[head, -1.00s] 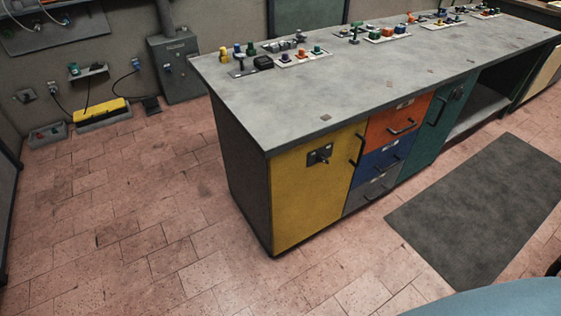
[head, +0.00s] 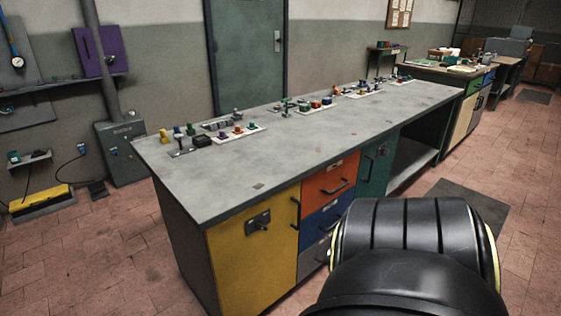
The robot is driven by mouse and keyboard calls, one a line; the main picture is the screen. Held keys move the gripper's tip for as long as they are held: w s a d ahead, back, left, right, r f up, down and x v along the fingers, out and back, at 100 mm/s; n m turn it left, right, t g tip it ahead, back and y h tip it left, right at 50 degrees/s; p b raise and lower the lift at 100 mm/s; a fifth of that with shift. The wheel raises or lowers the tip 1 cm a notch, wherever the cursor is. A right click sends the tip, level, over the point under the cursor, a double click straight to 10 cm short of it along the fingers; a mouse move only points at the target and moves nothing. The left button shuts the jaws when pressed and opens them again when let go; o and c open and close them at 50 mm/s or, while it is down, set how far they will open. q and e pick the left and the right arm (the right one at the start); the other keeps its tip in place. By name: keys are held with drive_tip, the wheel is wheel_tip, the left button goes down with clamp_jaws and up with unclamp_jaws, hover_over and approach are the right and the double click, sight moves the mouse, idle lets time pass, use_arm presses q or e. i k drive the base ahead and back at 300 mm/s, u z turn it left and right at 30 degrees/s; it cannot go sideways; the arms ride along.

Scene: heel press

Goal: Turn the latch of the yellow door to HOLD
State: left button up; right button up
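The yellow door (head: 250,270) is at the near left end of the long grey-topped bench and looks shut. Its latch (head: 258,222) is a dark plate with a small knob or lever near the door's top. The markings on the plate are too small to read. A dark vertical handle (head: 296,213) sits at the door's right edge. A black part of my own arm fills the lower right, in front of the bench. Neither gripper is in view.
The bench top (head: 330,140) carries several small coloured parts along its far side. Orange (head: 322,184) and blue (head: 318,226) drawers and a teal door (head: 372,170) lie right of the yellow door. A dark mat (head: 465,200) lies on the floor at right.

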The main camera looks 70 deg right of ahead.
sight(261, 223)
drive_tip(key=k, duration=0.35)
drive_tip(key=z, duration=0.95)
